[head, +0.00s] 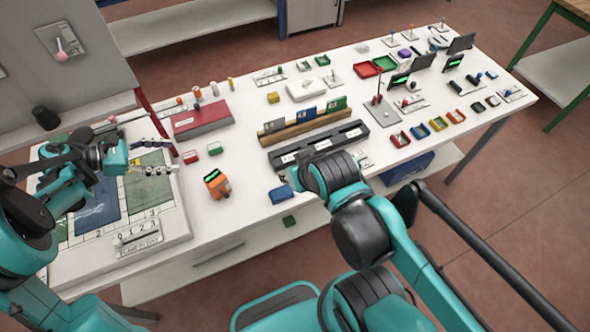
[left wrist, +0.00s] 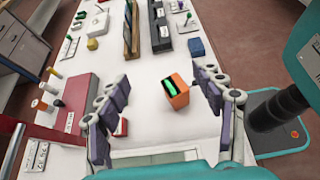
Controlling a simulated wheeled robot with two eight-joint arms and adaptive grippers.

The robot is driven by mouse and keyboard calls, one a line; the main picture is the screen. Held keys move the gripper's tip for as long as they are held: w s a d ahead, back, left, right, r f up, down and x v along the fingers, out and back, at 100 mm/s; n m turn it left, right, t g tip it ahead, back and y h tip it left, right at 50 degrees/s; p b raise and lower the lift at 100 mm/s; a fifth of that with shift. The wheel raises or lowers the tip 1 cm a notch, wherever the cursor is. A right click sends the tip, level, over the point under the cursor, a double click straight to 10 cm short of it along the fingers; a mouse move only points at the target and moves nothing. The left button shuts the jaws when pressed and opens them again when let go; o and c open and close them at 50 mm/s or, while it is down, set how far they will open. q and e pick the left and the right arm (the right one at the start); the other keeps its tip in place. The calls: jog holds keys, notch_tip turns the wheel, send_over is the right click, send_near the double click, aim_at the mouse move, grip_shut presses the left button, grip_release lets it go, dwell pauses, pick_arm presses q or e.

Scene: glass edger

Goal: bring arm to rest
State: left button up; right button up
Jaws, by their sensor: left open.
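My left gripper (head: 160,158) is open and empty above the left part of the white table (head: 262,230), over the board with coloured panels. In the left wrist view its two fingers (left wrist: 160,105) are spread wide apart with nothing between them. An orange device with a green screen (head: 217,183) stands on the table to the right of the gripper; it also shows in the left wrist view (left wrist: 175,92), beyond the fingers. My right arm reaches over the table's front edge.
A red box (head: 203,119), a wooden rack with coloured plates (head: 303,124) and a black tray (head: 318,147) stand mid-table. A blue block (head: 281,194) lies near my right arm. Small trays and stands fill the right end. The front strip around the orange device is mostly clear.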

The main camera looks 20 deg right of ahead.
pick_arm(q)
jog(key=w+d+r+n+t+h+b, duration=0.15)
jog(key=w+r+n+t, duration=0.35)
jog(key=r, duration=0.5)
jog(key=w+d+r+n+t+b, duration=0.1)
jog(key=w+r+n+t+b, duration=0.15)
jog(key=r+n+t, duration=0.55)
jog(key=a+r+n+t+y, duration=0.5)
jog(key=a+r+n+t, duration=0.15)
jog(key=n, duration=0.45)
jog(key=s+a+f+n+g+y+b, duration=0.25)
jog(key=s+a+f+n+y, duration=0.35)
jog(key=n, duration=0.5)
jog(key=s+a+f+n+g+y+b, duration=0.2)
jog(key=s+a+f+n+g+y, duration=0.15)
jog(key=s+f+n+y, duration=0.55)
jog(key=s+d+f+n+g+h, duration=0.3)
jog(key=s+f+n, duration=0.2)
jog(key=f, duration=0.3)
jog(key=s+d+f+n+g+h+b, duration=0.1)
jog(key=s+d+f+n+g+h, duration=0.2)
jog(key=s+f+n, duration=0.2)
jog(key=s+f, duration=0.3)
jog(key=shift+d, duration=0.2)
